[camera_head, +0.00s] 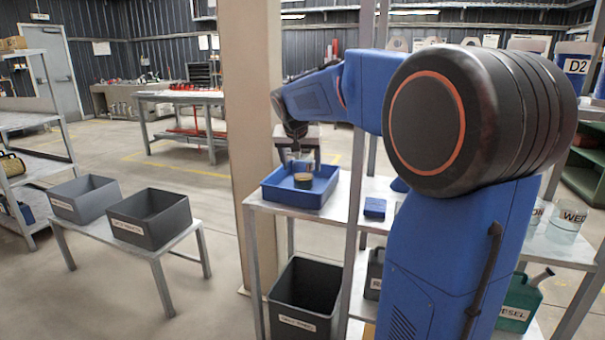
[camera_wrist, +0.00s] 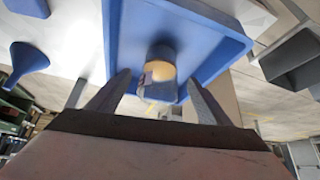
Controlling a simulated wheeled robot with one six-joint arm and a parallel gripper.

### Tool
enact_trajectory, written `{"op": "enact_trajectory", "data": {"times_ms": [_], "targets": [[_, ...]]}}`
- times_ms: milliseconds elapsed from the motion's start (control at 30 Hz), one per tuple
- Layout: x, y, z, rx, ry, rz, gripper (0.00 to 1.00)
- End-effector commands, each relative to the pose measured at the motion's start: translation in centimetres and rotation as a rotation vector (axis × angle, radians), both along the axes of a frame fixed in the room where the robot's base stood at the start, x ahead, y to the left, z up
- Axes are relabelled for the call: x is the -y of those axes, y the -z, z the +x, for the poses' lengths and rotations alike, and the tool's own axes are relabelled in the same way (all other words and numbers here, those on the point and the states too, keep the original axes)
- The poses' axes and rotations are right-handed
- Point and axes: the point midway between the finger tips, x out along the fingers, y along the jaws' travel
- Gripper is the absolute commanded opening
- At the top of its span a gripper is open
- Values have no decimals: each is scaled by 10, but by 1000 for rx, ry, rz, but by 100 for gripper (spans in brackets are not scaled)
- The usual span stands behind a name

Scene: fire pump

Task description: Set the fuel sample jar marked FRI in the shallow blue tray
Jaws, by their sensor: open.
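The shallow blue tray (camera_head: 291,197) sits on the left end of the metal shelf; its blue wall also fills the upper part of the wrist view (camera_wrist: 226,40). A small sample jar with amber contents (camera_head: 303,181) appears to stand inside the tray; it also shows in the wrist view (camera_wrist: 160,67). A pale label is on its side, but I cannot read it. My gripper (camera_head: 299,164) is over the tray, pointing down. Its fingers (camera_wrist: 158,88) are spread apart, one on either side of the jar, with gaps showing between them and it.
Clear jars, one marked WED (camera_head: 568,220), stand at the shelf's right. A small blue box (camera_head: 375,207) is right of the tray. A dark bin (camera_head: 303,300) is below. Two grey bins (camera_head: 150,218) stand on a low table at left. A tan post (camera_head: 255,120) rises behind the tray.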

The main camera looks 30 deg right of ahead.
Motion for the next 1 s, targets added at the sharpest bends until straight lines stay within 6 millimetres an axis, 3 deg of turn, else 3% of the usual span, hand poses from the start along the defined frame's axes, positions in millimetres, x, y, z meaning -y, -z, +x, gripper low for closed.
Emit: {"op": "enact_trajectory", "data": {"times_ms": [100,300,633,767,1000], "targets": [[-8,-17,-8,2,-2,0,72],[-14,-33,-16,0,-1,0,72],[-22,-35,-29,-6,-19,3,72],[-42,-27,-62,-23,-81,8,72],[-92,7,-155,-73,-257,23,72]]}}
